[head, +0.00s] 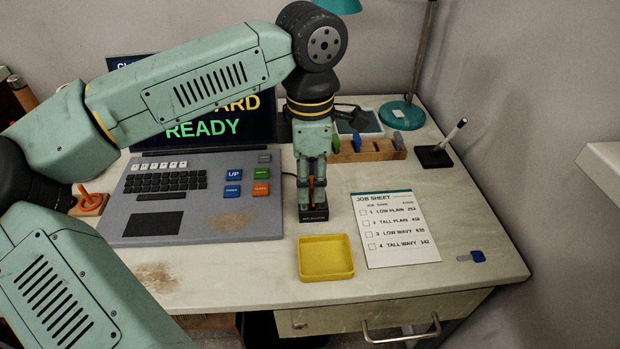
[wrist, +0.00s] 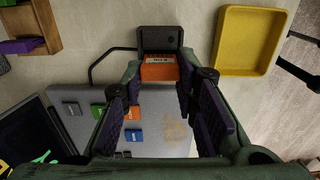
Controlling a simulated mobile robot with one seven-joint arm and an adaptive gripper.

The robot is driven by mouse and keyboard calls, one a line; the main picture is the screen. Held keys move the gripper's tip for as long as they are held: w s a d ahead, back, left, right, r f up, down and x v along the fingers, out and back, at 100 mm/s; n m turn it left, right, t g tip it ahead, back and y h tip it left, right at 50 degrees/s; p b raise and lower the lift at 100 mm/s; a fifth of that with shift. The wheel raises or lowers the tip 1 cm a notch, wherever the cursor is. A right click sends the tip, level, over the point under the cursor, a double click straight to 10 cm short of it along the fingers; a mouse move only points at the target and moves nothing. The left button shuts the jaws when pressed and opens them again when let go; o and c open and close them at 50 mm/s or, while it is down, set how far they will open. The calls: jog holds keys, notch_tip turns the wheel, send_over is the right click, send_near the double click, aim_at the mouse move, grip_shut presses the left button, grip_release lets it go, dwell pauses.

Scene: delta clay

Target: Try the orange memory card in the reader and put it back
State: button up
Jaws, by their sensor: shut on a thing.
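The orange memory card (wrist: 158,70) is between the fingertips of my gripper (head: 312,198), which is shut on it. In the wrist view my gripper (wrist: 158,82) has one finger on each side of the card. The card meets the black reader (head: 313,214), which also shows in the wrist view (wrist: 159,37). In the head view the card is a thin orange strip, mostly hidden by the fingers. The card looks upright at the reader's slot; how deep it sits I cannot tell. The wooden card rack (head: 384,155) stands behind, holding green, purple and blue cards.
A yellow tray (head: 326,277) lies in front of the reader. A laptop (head: 190,225) is on the left, its partly hidden screen showing "READY". A pen stand (head: 436,157) and lamp are behind.

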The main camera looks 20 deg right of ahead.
jog(key=shift+f, duration=0.2)
jog(key=shift+f+b, duration=0.8)
jog(key=shift+b, duration=0.05)
jog(key=shift+f, duration=0.1)
jog(key=o, duration=0.8)
jog(key=shift+o, duration=0.6)
jog(key=shift+o, duration=1.2)
